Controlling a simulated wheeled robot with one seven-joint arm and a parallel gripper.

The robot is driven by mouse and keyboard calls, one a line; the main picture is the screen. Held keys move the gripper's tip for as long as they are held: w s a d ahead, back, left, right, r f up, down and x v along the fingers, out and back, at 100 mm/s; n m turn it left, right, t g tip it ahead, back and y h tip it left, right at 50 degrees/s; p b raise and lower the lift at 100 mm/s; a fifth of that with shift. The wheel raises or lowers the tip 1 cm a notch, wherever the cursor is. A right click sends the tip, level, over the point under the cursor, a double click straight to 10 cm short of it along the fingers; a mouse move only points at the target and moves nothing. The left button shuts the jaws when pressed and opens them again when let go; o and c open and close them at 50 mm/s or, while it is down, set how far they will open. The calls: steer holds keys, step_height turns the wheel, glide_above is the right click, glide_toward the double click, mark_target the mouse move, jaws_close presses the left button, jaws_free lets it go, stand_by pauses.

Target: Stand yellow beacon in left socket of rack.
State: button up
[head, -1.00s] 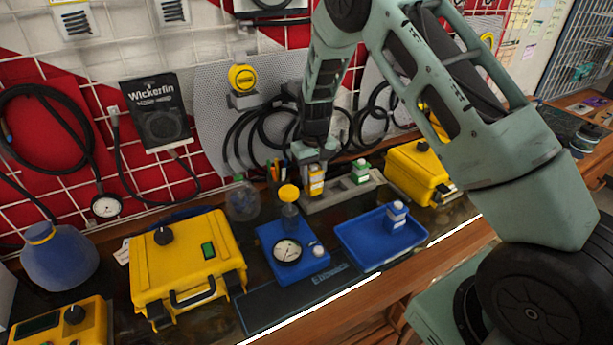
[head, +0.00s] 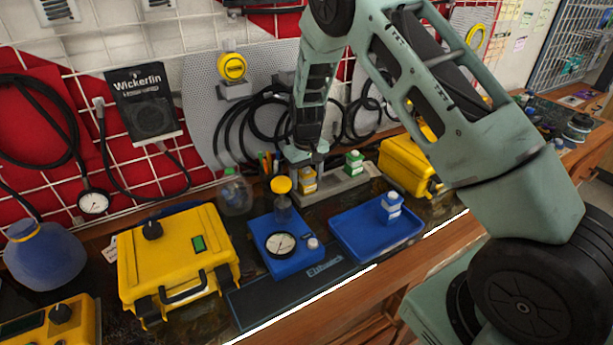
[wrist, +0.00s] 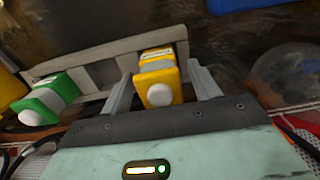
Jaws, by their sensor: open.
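The yellow beacon (head: 308,183), with a white band and pale knob, stands at the left end of the grey rack (head: 334,193) in the head view. It looks upright, in the left socket; its foot is hidden. In the wrist view the yellow beacon (wrist: 158,82) sits between the two spread fingers of my gripper (wrist: 165,90), with a visible gap on each side. My gripper also shows in the head view (head: 306,160), just above the beacon. The rack (wrist: 110,65) has an empty middle socket in the wrist view.
A green beacon (head: 353,162) stands in the rack's right part. A blue beacon (head: 391,207) stands on the blue tray (head: 355,248) in front. A blue gauge block (head: 292,264) with a yellow-topped post is close at front left. A yellow case (head: 405,168) stands right of the rack.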

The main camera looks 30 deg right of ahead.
steer(key=shift+r, duration=0.15)
step_height(320, 180, up, 11)
steer(key=b, duration=0.3)
steer(key=shift+a+r, duration=0.1)
steer(key=shift+r, duration=0.45)
steer(key=s+a+r+n+y, duration=0.1)
steer(key=s+a+r+n, duration=0.1)
steer(key=s+a, duration=0.7)
steer(key=s+a+r+n, duration=0.2)
steer(key=s+a+r, duration=0.1)
steer(key=s+a, duration=0.6)
steer(key=s+a+n, duration=0.2)
steer(key=s+n, duration=0.1)
steer(key=s, duration=1.5)
steer(key=shift+s+a+f+n, duration=0.15)
steer(key=shift+a+f+n, duration=0.25)
steer(key=shift+f, duration=0.05)
